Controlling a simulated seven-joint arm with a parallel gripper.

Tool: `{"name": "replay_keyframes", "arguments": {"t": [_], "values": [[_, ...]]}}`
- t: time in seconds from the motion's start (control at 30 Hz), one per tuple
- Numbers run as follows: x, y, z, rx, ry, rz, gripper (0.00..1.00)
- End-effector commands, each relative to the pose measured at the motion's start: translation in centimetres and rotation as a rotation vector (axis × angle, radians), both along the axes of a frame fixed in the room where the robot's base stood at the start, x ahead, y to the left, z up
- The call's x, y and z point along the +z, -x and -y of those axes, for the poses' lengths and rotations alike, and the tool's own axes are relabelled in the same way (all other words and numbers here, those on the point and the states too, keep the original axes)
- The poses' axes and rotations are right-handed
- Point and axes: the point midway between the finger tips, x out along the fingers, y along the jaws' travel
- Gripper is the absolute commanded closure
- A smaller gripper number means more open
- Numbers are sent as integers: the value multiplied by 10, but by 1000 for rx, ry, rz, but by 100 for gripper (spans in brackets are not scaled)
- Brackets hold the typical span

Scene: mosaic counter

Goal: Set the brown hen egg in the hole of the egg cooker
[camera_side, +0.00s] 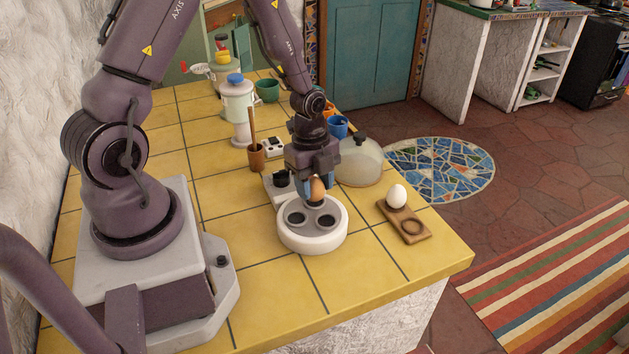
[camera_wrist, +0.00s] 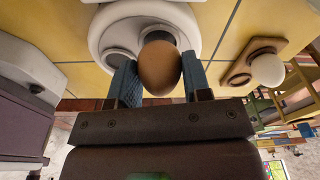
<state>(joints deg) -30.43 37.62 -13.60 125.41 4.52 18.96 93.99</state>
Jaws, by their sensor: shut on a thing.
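The brown hen egg (camera_side: 317,190) is held between the fingers of my gripper (camera_side: 316,198). In the wrist view the egg (camera_wrist: 160,68) fills the gap between the two blue finger pads. The egg cooker (camera_side: 312,246) is a round white base with a grey top and dark round holes. My gripper is over the back part of the cooker, and the egg hides part of its top. In the wrist view the cooker (camera_wrist: 96,38) lies beyond the egg. I cannot tell whether the egg touches the cooker.
A wooden holder (camera_side: 417,237) with a white egg (camera_side: 396,195) and an empty recess stands right of the cooker. A clear dome lid (camera_side: 360,165) is behind it. A wooden cup (camera_side: 256,158) stands back left. The yellow tiles in front are clear.

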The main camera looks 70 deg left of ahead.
Motion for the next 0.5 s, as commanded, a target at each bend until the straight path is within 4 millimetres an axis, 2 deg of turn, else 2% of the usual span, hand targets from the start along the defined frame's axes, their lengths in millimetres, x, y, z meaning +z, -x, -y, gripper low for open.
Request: {"name": "replay_keyframes", "arguments": {"t": [0.5], "values": [[-4,0,0,2,0,0,69]]}}
